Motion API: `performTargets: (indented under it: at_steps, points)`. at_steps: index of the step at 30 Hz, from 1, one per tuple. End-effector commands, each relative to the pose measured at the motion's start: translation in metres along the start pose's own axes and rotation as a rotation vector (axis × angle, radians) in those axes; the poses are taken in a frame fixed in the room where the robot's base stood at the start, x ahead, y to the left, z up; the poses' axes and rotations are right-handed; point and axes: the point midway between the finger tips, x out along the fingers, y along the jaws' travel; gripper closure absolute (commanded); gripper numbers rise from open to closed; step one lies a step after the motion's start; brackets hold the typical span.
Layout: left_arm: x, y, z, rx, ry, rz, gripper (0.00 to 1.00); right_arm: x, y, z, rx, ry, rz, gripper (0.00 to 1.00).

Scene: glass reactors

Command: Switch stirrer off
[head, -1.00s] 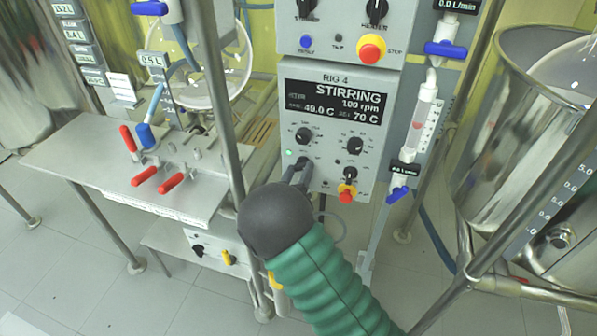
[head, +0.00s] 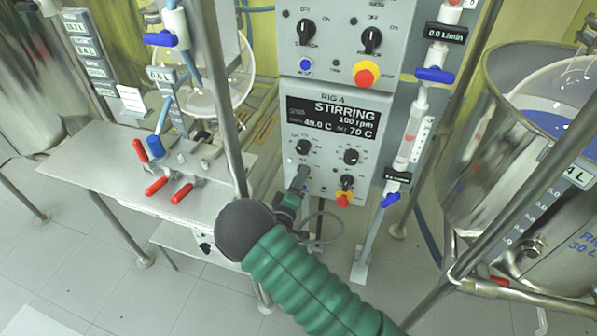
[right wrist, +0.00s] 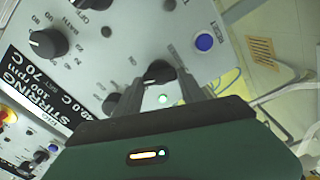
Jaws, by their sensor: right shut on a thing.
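The grey RIG 4 control box (head: 330,185) stands in the middle of the head view. Its display (head: 333,115) reads STIRRING, 100 rpm, 49.0 C and SET 70 C. My right gripper (head: 301,174) is at the lower left of the panel. In the right wrist view its two fingers (right wrist: 161,78) are shut on a small black knob (right wrist: 158,71), one finger on each side. A lit green lamp (right wrist: 163,99) shows beside that knob. In the head view the fingers hide the knob. Its label cannot be read. My left gripper is not in view.
A blue button (right wrist: 203,42) is near the fingers. A steel post (head: 224,100) stands left of the box, a steel vessel (head: 462,150) right.

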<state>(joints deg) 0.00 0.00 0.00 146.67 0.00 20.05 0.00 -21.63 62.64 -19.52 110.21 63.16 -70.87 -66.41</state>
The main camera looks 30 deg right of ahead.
Motion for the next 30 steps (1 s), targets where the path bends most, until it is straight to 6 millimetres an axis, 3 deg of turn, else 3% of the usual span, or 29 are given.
performTargets:
  at_steps: [3,15,30]
  points:
    - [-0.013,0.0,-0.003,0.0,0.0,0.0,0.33,-0.002,-0.001,0.0,-0.105,-0.002,-0.009,0.93]
    - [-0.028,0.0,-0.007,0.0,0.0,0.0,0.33,-0.002,-0.004,0.001,-0.355,-0.001,-0.01,0.93]
    - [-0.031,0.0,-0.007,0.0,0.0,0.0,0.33,-0.002,-0.006,0.002,-0.425,0.0,-0.011,0.93]
